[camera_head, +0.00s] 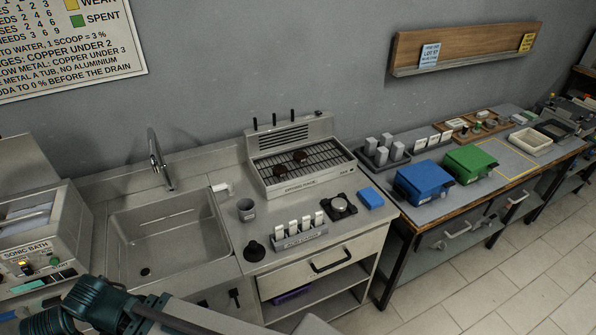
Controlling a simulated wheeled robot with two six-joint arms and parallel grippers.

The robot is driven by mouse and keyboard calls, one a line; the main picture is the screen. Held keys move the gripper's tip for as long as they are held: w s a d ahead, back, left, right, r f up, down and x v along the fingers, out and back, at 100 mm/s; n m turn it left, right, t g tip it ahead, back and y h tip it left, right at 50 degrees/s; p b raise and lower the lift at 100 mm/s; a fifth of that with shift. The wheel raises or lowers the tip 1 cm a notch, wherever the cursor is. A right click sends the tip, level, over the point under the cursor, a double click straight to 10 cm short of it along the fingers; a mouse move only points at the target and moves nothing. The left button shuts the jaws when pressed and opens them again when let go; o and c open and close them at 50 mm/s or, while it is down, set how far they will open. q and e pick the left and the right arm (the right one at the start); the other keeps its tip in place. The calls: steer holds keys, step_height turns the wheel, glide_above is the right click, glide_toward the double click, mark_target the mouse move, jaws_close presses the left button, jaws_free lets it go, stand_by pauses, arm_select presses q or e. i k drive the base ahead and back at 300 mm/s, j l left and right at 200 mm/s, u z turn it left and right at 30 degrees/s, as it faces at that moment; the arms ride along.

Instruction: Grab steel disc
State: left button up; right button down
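No disc can be surely told as the steel disc at this size. A small dark device (339,206) with a round, metallic-looking top stands on the steel counter, right of a rack of white-topped vials (300,231). Part of my arm, teal and grey, crosses the bottom left. Neither of my grippers shows.
A steel sink (165,240) with a tap lies left of the counter. Blue (424,183) and green (469,164) boxes stand on the right bench.

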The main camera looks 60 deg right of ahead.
mark_target(278, 170)
steer(key=z, duration=1.75)
steer(key=i+l+z, duration=0.15)
steer(key=z, duration=0.25)
steer(key=l, duration=0.1)
